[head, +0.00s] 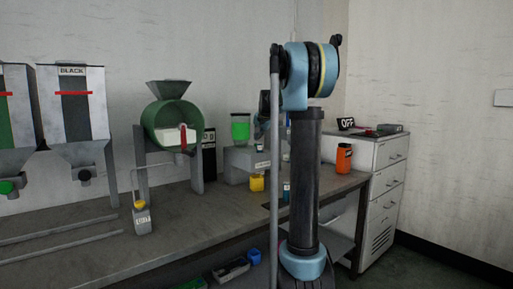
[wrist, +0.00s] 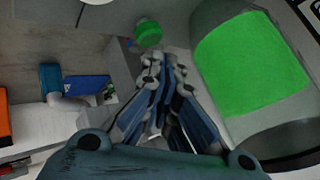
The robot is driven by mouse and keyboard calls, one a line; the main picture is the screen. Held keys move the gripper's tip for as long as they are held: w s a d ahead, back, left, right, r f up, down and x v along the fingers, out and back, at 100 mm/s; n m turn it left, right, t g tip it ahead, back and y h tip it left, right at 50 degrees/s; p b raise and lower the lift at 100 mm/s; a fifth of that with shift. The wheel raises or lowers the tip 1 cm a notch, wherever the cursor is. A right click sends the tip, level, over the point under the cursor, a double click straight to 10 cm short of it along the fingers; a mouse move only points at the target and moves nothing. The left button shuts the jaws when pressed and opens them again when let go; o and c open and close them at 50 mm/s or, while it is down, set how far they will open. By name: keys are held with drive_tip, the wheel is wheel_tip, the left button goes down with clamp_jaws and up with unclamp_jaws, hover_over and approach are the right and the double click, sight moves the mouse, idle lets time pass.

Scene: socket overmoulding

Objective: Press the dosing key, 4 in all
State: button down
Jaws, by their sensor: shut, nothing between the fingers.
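A round green key (wrist: 148,33), which looks like the dosing key, shows in the wrist view on a grey surface. My gripper (wrist: 160,62) is shut and empty, its fingertips just below the key in the picture; I cannot tell whether they touch it. A large clear container with green contents (wrist: 250,65) stands close to the right of the fingers. In the head view this container (head: 240,127) sits on a grey dosing unit (head: 237,163) on the bench. The key is not distinguishable there, and my arm partly hides that area.
A yellow cup (head: 257,184) stands before the unit. A green drum machine (head: 172,125) and hoppers (head: 73,102) are to the left. A yellow-knobbed box (head: 141,217) is near the bench front. An orange jar (head: 343,158) stands on the right; the front bench is mostly clear.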

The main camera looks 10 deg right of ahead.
drive_tip(key=shift+r, duration=2.5)
idle(0.3)
wheel_tip(320, 180, up, 4)
drive_tip(key=shift+f, duration=0.15)
drive_tip(key=shift+f, duration=0.1)
idle(0.3)
drive_tip(key=shift+f, duration=4.35)
